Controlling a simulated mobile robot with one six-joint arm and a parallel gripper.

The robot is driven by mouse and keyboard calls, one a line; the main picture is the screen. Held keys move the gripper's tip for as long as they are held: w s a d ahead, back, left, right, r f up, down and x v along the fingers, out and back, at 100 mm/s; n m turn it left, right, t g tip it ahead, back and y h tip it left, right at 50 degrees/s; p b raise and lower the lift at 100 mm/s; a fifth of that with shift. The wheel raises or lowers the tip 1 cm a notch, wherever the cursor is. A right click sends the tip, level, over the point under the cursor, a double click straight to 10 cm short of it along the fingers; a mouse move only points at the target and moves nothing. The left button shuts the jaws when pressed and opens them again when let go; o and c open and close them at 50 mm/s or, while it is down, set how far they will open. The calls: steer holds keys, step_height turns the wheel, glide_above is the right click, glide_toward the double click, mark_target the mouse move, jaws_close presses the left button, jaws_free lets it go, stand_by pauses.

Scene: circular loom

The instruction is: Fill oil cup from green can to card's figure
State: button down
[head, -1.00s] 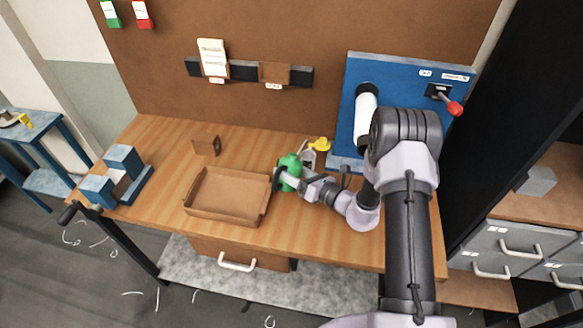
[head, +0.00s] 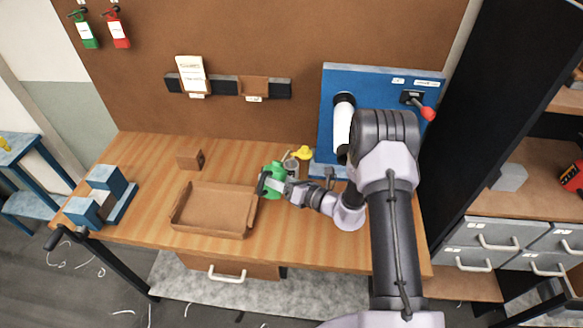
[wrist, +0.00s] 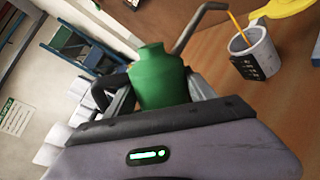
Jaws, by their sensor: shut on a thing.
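The green can (wrist: 160,78) stands between the fingers of my gripper (wrist: 158,97) in the wrist view, with a grey spout (wrist: 188,32) beside it. In the head view the can (head: 274,168) is at the right of the tray, partly covered by my gripper (head: 270,185), which is shut on it. I cannot tell whether it is clear of the table.
A yellow object (wrist: 287,8) is just beyond the cup. A brown tray (head: 205,232) lies left of the can, with a small brown block (head: 190,160) behind. A blue panel (head: 372,85) with a red-knobbed lever stands behind my arm.

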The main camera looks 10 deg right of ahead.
steer(key=shift+r+m+g+p, duration=0.3)
steer(key=shift+r+m+p, duration=0.4)
steer(key=shift+r+p, duration=0.4)
steer(key=shift+f, duration=0.25)
stand_by(0.7)
steer(key=shift+f+n+b, duration=0.3)
steer(key=shift+f+b, duration=0.3)
steer(key=shift+b, duration=0.45)
steer(key=shift+f+b, duration=0.2)
steer(key=shift+b, duration=0.2)
steer(key=shift+r+n, duration=0.1)
steer(key=shift+n, duration=0.2)
